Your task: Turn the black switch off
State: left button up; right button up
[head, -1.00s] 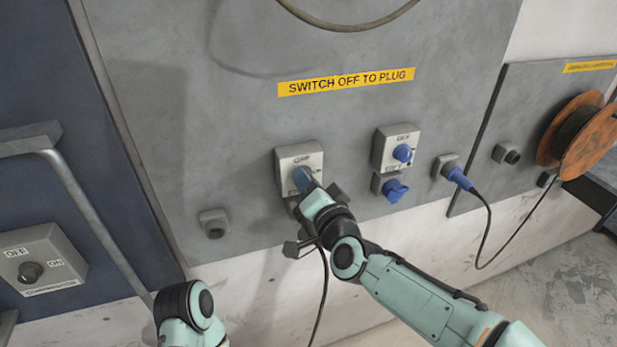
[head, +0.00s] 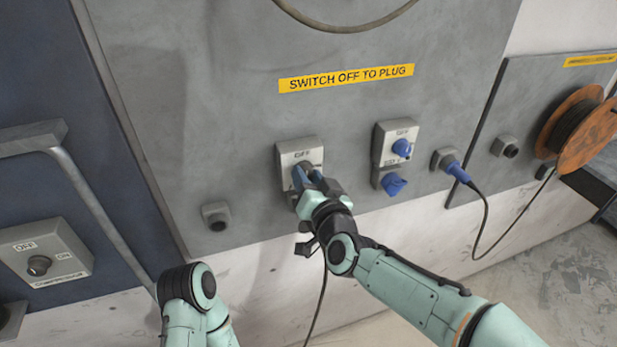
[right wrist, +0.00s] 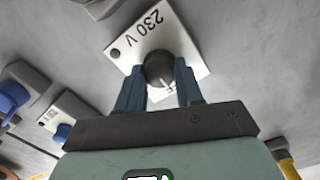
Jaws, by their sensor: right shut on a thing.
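The black switch (right wrist: 158,66) is a round dark knob on a pale plate marked "230 V" in the right wrist view. In the head view its grey box (head: 299,150) is on the wall panel with "OFF" at the top, and my gripper hides the knob. My right gripper (head: 302,178) reaches it from the front. In the right wrist view its two blue fingers (right wrist: 158,74) stand on either side of the knob, shut on it. The knob's pointer direction is hard to tell. My left gripper is out of view; only part of my left arm shows.
A similar box with a blue knob (head: 402,147) and a blue plug (head: 393,184) is to the right. Another blue plug with a cable (head: 456,171) and an orange reel (head: 583,135) are farther right. A compressor switch (head: 38,265) is at far left. A cable hangs below my right gripper.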

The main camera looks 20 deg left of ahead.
jog(key=o, duration=1)
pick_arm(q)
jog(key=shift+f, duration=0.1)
pick_arm(e)
jog(key=shift+s, duration=0.1)
jog(key=shift+s+d, duration=0.3)
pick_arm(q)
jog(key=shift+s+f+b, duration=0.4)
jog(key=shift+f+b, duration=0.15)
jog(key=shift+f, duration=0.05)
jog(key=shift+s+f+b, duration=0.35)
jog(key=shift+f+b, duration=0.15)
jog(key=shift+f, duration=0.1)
pick_arm(e)
jog(key=v, duration=1.2)
jog(key=shift+s+d, duration=0.1)
jog(key=shift+s, duration=0.1)
